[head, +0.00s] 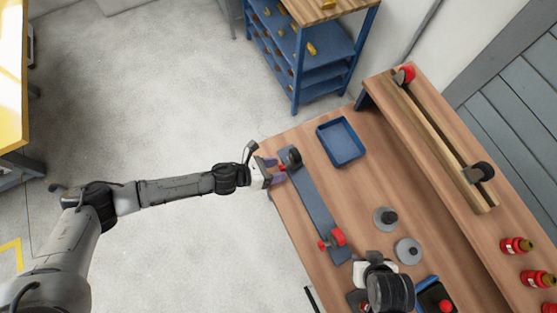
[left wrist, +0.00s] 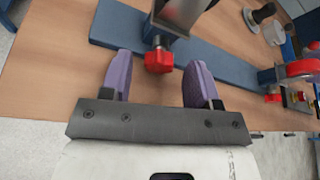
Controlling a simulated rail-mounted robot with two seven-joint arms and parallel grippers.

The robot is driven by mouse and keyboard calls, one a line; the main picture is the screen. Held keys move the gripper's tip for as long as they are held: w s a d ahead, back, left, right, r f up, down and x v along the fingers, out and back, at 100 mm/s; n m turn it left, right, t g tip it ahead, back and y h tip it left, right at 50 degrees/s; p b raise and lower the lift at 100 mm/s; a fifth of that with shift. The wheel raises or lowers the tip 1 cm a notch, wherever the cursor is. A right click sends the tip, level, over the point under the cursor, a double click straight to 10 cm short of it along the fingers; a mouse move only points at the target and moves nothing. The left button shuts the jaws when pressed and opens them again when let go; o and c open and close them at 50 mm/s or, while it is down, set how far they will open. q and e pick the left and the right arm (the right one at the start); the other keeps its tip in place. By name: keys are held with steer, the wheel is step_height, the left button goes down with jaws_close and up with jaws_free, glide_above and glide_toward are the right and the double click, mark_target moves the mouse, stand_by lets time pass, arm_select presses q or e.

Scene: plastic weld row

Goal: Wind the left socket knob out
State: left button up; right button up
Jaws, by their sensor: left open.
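A red knob (left wrist: 159,61) sits on the near side of a grey metal socket block (left wrist: 185,14), at the far end of a long blue-grey base (head: 316,205). The knob also shows as a small red spot in the head view (head: 283,168). My left gripper (head: 278,173) has its purple fingers open, one on each side of the knob, with gaps showing in the left wrist view. I cannot tell any contact. A second red knob (head: 322,245) is at the base's other end, beside a red disc (head: 338,236). My right gripper's fingers are hidden beneath its hand.
A blue tray (head: 340,142) lies behind the base. A raised wooden shelf (head: 430,140) runs along the right, with red bottles (head: 517,245).

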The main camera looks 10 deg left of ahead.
steer(key=shift+r, duration=0.25)
steer(key=shift+d, duration=0.1)
arm_select(q)
steer(key=v, duration=1.2)
steer(key=shift+s+a, duration=0.15)
steer(key=shift+a, duration=0.1)
steer(key=shift+r, duration=0.1)
